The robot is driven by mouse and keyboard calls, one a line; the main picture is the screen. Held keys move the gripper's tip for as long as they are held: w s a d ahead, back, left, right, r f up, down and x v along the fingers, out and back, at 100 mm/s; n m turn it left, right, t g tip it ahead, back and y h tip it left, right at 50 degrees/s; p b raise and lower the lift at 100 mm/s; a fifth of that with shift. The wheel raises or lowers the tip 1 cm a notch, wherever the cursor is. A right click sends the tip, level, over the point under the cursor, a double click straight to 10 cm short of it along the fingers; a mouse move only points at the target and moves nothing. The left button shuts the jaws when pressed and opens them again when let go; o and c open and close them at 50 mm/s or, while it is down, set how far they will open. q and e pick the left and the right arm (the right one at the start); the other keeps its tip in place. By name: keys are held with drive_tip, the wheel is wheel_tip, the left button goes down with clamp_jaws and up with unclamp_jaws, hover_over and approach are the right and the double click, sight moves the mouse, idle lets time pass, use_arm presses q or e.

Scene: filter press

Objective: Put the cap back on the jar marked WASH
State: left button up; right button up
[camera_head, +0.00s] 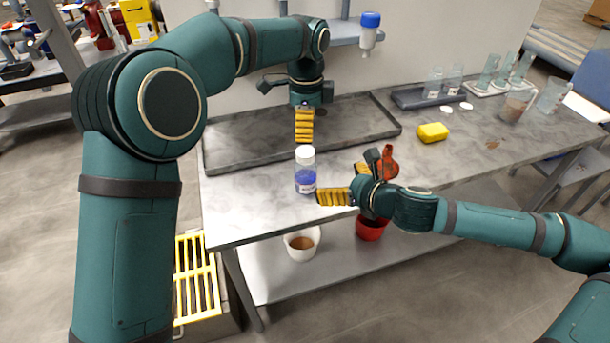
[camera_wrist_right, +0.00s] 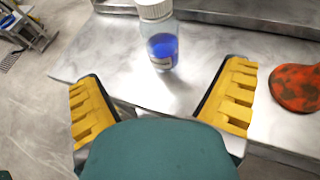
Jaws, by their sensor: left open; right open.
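A clear jar with blue liquid (camera_head: 305,181) stands upright near the front of the marble-topped bench. A white ribbed cap (camera_head: 305,154) sits on its mouth; whether it is tightened I cannot tell. The jar (camera_wrist_right: 162,47) and cap (camera_wrist_right: 154,9) also show in the right wrist view, beyond my right gripper's fingers. Its label is too small to read. My right gripper (camera_head: 347,183) is open and empty, just right of the jar, not touching it. My left gripper (camera_head: 304,122) is open, pointing down behind the jar over the dark tray; one yellow-padded finger shows clearly.
The dark shallow tray (camera_head: 235,150) lies behind the jar. A red-orange stained item (camera_wrist_right: 294,88) lies right of my right gripper. A yellow sponge (camera_head: 433,132), white discs (camera_head: 446,109) and glassware (camera_head: 490,72) lie farther right. Cups (camera_head: 302,252) stand on the lower shelf.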

sight(306, 172)
drive_tip(key=x, duration=1.4)
